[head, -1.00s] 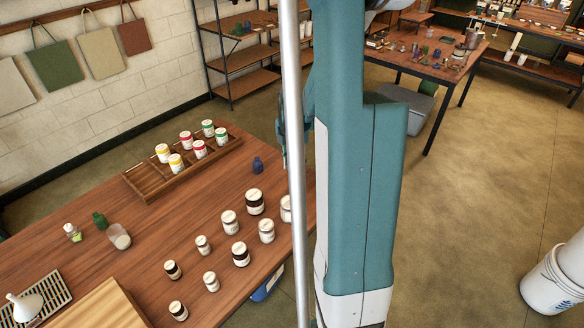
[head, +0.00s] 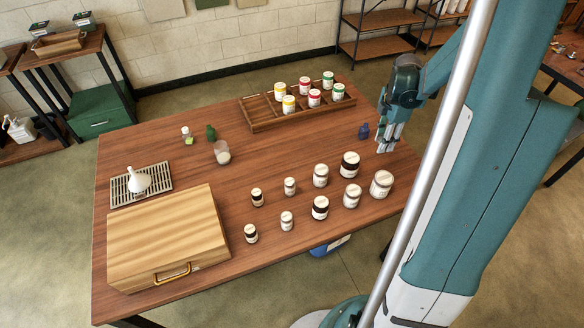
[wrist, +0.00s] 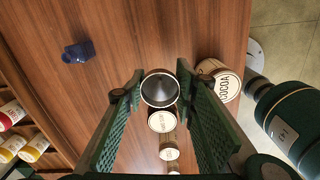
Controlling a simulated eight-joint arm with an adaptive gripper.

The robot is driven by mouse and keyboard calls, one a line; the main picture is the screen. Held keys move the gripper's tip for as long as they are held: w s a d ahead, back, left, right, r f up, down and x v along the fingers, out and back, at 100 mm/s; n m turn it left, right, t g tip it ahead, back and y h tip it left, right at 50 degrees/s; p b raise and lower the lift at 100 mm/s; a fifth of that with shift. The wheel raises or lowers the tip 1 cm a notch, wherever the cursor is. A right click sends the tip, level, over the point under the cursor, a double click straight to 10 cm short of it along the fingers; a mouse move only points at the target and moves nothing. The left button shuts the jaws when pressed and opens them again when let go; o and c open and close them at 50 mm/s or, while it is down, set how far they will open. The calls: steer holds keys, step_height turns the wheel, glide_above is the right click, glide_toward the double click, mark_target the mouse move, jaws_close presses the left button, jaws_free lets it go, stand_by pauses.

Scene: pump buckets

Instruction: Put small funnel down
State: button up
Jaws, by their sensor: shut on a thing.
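My gripper (head: 386,146) is over the right end of the wooden table (head: 240,150) in the head view. In the wrist view its two green fingers (wrist: 159,80) close on a small round metal piece with a dark grey hollow inside, which looks like the small funnel (wrist: 160,88). It is held above the table, with jar lids below it. In the head view I cannot make it out clearly between the fingers. A white funnel (head: 139,182) stands on a slatted rack (head: 122,198) at the table's left.
Several lidded jars (head: 320,208) stand right of centre, one marked cocoa (wrist: 228,86). A dark blue bottle (head: 364,131) is near my gripper. A divided tray (head: 258,117) with paint-like jars lies at the back. A wooden case (head: 165,235) is front left. The table's middle is mostly clear.

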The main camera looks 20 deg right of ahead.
steer(key=w+a, duration=0.4)
steer(key=a, duration=0.6)
steer(key=w+a, duration=0.4)
steer(key=a, duration=0.7)
steer(key=w+a, duration=0.4)
steer(key=a, duration=0.6)
steer(key=shift+w+a+r, duration=0.15)
steer(key=shift+f+b, duration=0.3)
steer(key=shift+f, duration=2.85)
steer(key=shift+f, duration=1.85)
steer(key=shift+f+b, duration=0.15)
steer(key=shift+b, duration=0.25)
steer(key=o, duration=0.7)
